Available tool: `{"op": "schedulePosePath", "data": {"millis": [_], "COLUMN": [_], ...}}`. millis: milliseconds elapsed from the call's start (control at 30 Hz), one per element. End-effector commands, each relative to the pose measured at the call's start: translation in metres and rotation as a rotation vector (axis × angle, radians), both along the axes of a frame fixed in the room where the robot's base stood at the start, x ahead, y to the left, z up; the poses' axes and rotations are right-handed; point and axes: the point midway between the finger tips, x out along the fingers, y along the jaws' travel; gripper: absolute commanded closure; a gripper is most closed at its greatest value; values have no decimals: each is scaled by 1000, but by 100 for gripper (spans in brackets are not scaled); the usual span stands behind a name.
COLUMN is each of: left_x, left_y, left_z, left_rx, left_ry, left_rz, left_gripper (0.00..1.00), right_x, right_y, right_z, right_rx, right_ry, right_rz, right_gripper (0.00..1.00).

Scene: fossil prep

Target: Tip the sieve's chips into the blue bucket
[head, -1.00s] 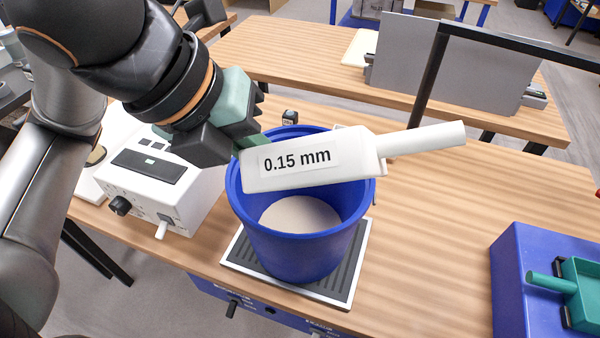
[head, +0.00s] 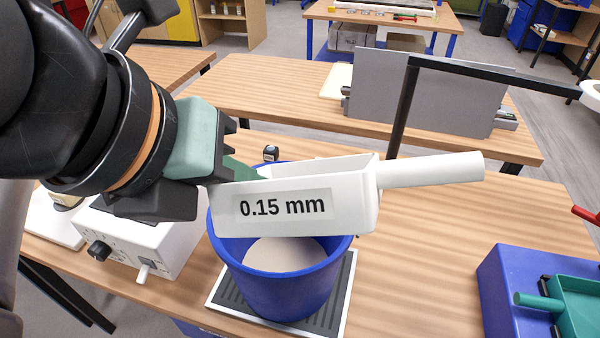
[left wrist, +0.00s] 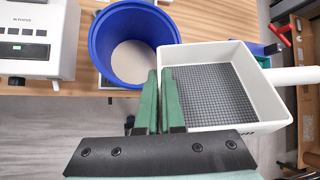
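The white sieve (head: 340,208), labelled 0.15 mm, is in the air above the blue bucket (head: 285,290), with its handle (head: 435,170) pointing right. In the left wrist view the sieve (left wrist: 272,122) shows a grey mesh floor with no chips visible on it. My left gripper (head: 240,172) is shut on the sieve's left wall; its green fingers (left wrist: 160,100) also show in the left wrist view. The bucket stands upright below, and a pale beige layer (head: 285,254) covers its bottom. My right gripper is in neither view.
The bucket stands on a black ribbed plate (head: 345,290) with a light rim. A white control box (head: 150,240) is close on its left. A blue box (head: 500,300) with a green scoop-like tray (head: 580,305) is at the right. Bare wooden table (head: 420,270) lies between.

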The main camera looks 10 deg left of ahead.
Motion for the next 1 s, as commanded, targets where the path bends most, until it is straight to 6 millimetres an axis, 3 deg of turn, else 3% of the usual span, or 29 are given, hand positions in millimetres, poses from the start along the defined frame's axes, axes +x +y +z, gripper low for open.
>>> {"op": "schedulePosePath", "data": {"millis": [700, 1000], "left_x": [-3, -5], "left_y": [-2, -1], "left_z": [88, 101], "left_rx": [92, 109], "left_ry": [-183, -214], "left_rz": [-4, -7], "left_gripper": [100, 100], "right_x": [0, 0], "right_y": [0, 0], "right_z": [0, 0], "right_rx": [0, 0], "right_ry": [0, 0], "right_rz": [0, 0], "right_gripper": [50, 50]}}
